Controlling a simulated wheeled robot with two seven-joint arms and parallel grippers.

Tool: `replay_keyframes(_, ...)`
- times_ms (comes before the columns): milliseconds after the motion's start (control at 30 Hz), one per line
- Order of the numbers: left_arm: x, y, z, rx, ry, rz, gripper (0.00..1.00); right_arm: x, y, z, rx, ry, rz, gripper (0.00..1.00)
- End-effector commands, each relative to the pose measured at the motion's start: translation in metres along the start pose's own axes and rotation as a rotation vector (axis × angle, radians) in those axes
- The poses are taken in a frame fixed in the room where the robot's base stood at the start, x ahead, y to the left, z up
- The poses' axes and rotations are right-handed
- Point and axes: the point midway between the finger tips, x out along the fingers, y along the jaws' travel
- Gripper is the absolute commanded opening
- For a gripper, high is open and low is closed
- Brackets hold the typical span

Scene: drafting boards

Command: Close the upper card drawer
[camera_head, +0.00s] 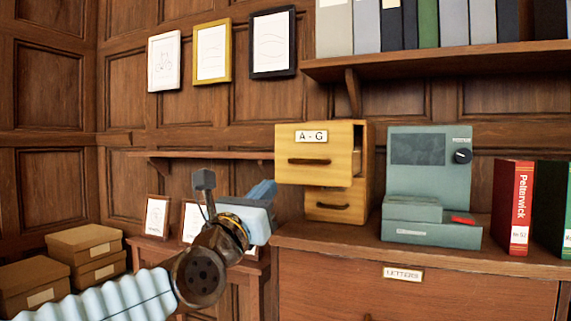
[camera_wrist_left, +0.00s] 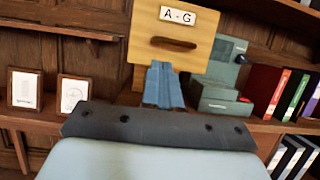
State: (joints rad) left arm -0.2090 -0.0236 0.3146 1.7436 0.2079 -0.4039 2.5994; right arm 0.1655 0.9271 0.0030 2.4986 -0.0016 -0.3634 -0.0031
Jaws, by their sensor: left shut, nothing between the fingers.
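The yellow wooden card cabinet stands on the brown counter, with its upper drawer (camera_head: 316,146), labelled A - G, pulled out toward me. The lower drawer (camera_head: 337,206) is pushed in. The upper drawer's front also shows in the left wrist view (camera_wrist_left: 178,22), with its dark handle slot. My left gripper (camera_head: 266,188) is just left of and below the upper drawer's front in the head view. Its blue fingers (camera_wrist_left: 160,68) are together and empty, overlapping the lower part of the drawer front in the wrist view. Whether they touch it I cannot tell. My right gripper is out of view.
A grey-green machine (camera_head: 430,180) stands right of the cabinet, with red (camera_head: 514,205) and green binders farther right. A shelf (camera_head: 430,62) of binders hangs above. Small frames (camera_head: 157,215) stand at the left, near cardboard boxes (camera_head: 85,240).

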Motion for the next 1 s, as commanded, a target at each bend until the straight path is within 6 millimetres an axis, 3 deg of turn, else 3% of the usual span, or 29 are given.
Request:
replay_keyframes(33, 0.015, 0.000, 0.004, -0.002, 0.003, 0.000, 0.00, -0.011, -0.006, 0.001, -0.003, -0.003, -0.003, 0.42)
replay_keyframes(200, 0.051, -0.001, 0.004, 0.000, 0.003, -0.001, 0.00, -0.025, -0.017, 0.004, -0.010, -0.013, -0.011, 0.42)
replay_keyframes(400, 0.083, -0.001, 0.002, 0.001, 0.003, -0.001, 0.00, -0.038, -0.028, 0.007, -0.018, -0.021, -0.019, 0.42)
replay_keyframes(600, 0.096, 0.000, 0.000, 0.002, 0.001, 0.000, 0.00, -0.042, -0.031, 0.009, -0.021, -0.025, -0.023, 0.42)
replay_keyframes(1000, 0.097, 0.000, -0.001, 0.002, 0.002, 0.000, 0.00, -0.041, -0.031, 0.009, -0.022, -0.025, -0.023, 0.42)
